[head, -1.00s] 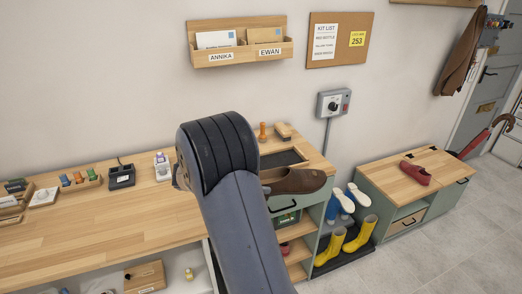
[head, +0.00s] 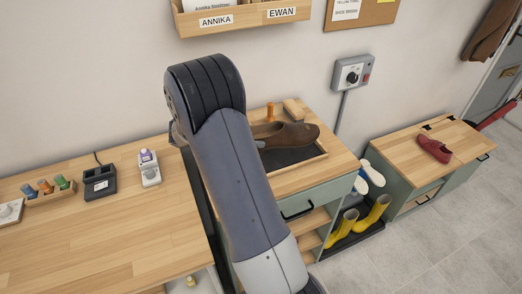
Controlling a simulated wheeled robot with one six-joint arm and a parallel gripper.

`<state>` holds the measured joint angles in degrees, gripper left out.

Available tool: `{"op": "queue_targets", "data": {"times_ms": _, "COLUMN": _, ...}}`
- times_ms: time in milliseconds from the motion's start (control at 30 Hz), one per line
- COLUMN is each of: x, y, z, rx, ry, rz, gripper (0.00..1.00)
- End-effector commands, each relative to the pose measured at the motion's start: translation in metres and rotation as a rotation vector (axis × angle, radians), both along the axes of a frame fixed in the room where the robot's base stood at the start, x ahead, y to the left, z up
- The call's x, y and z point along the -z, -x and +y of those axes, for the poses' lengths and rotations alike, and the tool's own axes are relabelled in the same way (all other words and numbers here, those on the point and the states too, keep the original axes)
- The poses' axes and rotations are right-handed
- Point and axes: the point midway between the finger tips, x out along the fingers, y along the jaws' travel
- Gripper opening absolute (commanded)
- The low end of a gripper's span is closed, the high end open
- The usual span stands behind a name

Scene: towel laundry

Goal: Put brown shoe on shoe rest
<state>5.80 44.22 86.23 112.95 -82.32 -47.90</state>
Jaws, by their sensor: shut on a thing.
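The brown shoe (head: 291,134) is over a wooden-framed tray with a dark bed (head: 299,157) on the right end of the counter, toe to the right. Its left end is partly hidden by my arm. I cannot tell whether the shoe touches the tray or hangs just above it. No part is labelled as a shoe rest; the dark-bedded tray lies directly under the shoe.
A brush (head: 294,109) and a wooden-handled tool (head: 270,110) stand behind the tray. A red shoe (head: 434,149) lies on the low bench (head: 403,149) at right. Yellow boots (head: 372,213) stand between. The counter (head: 90,240) left of my arm has much clear room.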

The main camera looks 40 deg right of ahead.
Motion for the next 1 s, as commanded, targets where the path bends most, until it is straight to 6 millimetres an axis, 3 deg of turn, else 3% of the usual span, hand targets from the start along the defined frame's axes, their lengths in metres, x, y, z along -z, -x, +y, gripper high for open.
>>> {"op": "queue_targets", "data": {"times_ms": 100, "x": 0.02, "y": 0.0, "z": 0.0, "rx": -0.001, "ry": 0.001, "rz": 0.004, "gripper": 0.24}}
{"op": "queue_targets", "data": {"times_ms": 367, "x": 0.041, "y": 0.0, "z": 0.0, "rx": -0.001, "ry": 0.002, "rz": 0.0, "gripper": 0.24}}
{"op": "queue_targets", "data": {"times_ms": 533, "x": 0.063, "y": 0.0, "z": 0.0, "rx": -0.001, "ry": 0.002, "rz": 0.003, "gripper": 0.24}}
{"op": "queue_targets", "data": {"times_ms": 800, "x": 0.07, "y": 0.0, "z": 0.0, "rx": -0.001, "ry": 0.001, "rz": -0.001, "gripper": 0.24}}
{"op": "queue_targets", "data": {"times_ms": 833, "x": 0.071, "y": 0.0, "z": 0.0, "rx": -0.001, "ry": -0.001, "rz": -0.002, "gripper": 0.6}}
{"op": "queue_targets", "data": {"times_ms": 1000, "x": 0.071, "y": 0.0, "z": 0.0, "rx": -0.001, "ry": 0.0, "rz": -0.001, "gripper": 0.74}}
